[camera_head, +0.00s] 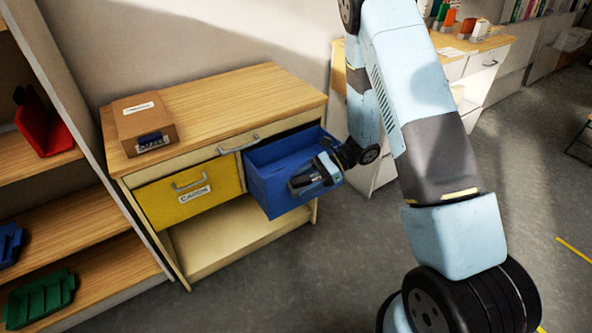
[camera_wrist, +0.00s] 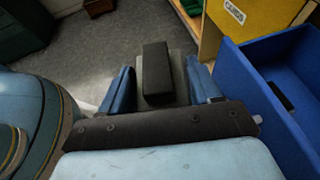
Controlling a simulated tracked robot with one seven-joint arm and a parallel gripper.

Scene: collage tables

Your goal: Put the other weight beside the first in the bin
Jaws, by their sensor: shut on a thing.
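The blue bin (camera_head: 273,190) is an open drawer-like box sticking out of the right half of the cabinet. In the wrist view the bin (camera_wrist: 262,112) is at the right, with a dark flat piece (camera_wrist: 281,96) inside that looks like the first weight. My gripper (camera_head: 316,178) shows over the bin's front right in the head view. In the wrist view my gripper (camera_wrist: 160,80) has its blue fingers shut on a dark block-shaped weight (camera_wrist: 156,70). The weight is left of the bin's near wall there, apart from it and above the floor.
A yellow drawer (camera_head: 188,196) with a label is left of the bin. A brown box (camera_head: 146,122) stands on the wooden cabinet top (camera_head: 235,95). A shelf unit with red and green bins (camera_head: 40,298) is at the left. The floor in front is clear.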

